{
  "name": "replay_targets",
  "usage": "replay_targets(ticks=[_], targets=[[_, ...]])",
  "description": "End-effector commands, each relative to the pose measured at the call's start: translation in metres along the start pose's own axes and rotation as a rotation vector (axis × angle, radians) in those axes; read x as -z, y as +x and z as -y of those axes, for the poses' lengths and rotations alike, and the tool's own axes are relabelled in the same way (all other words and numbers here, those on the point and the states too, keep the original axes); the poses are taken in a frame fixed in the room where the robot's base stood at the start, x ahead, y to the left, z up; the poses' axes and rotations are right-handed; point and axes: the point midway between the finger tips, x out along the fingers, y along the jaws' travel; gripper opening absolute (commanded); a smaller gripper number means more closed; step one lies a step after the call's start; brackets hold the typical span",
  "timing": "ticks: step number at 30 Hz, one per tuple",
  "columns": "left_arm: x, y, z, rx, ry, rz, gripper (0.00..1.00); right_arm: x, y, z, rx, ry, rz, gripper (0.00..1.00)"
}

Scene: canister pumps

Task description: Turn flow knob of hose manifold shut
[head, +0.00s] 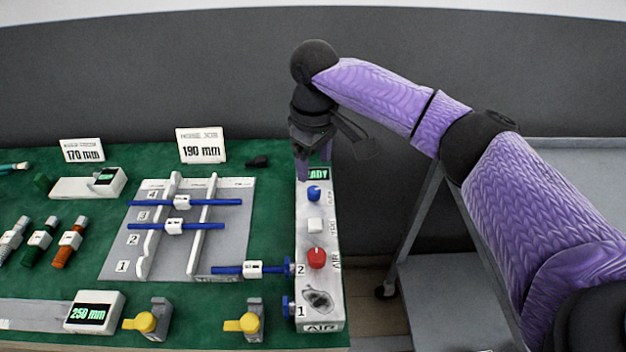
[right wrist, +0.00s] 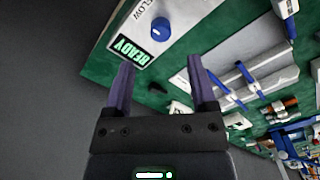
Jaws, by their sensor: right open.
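The hose manifold (head: 333,285) is a long white box at the right edge of the green table. Its blue flow knob (head: 314,193) sits near the far end, just below a green READY display (head: 318,174). In the right wrist view the blue flow knob (right wrist: 160,29) is beyond the fingertips, beside the word FLOW. My right gripper (head: 315,163) is open and empty, pointing down over the far end of the manifold. Its fingers (right wrist: 160,63) are apart from the knob. My left gripper is not in view.
A white button (head: 315,226) and a red knob (head: 316,258) are on the same box. A blue hose (head: 250,269) meets its left side at port 2. A grey rack (head: 236,225) stands to the left. Open floor and a grey cart lie to the right.

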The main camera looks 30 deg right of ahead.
Motion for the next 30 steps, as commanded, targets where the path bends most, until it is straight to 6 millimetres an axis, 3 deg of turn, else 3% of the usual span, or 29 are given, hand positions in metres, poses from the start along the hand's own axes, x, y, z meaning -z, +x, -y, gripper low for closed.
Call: replay_targets(ticks=[1, 7, 11, 18, 28, 30], targets=[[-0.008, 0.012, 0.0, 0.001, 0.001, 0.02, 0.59, 0.0, 0.021, 0.0, 0.002, 0.0, 0.005, 0.73], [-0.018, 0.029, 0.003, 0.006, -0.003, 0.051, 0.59, 0.0, 0.06, 0.0, 0.001, 0.001, 0.003, 0.73], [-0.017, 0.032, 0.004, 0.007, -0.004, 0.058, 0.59, 0.0, 0.07, 0.0, 0.001, 0.001, 0.001, 0.73], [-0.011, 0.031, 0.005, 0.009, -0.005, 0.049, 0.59, 0.0, 0.069, 0.0, 0.001, 0.001, -0.001, 0.73], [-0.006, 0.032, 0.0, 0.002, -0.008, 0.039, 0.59, 0.0, 0.069, 0.0, 0.001, 0.001, -0.001, 0.05], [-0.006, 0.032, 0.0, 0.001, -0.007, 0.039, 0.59, 0.0, 0.069, 0.0, 0.001, 0.001, -0.001, 0.0]])
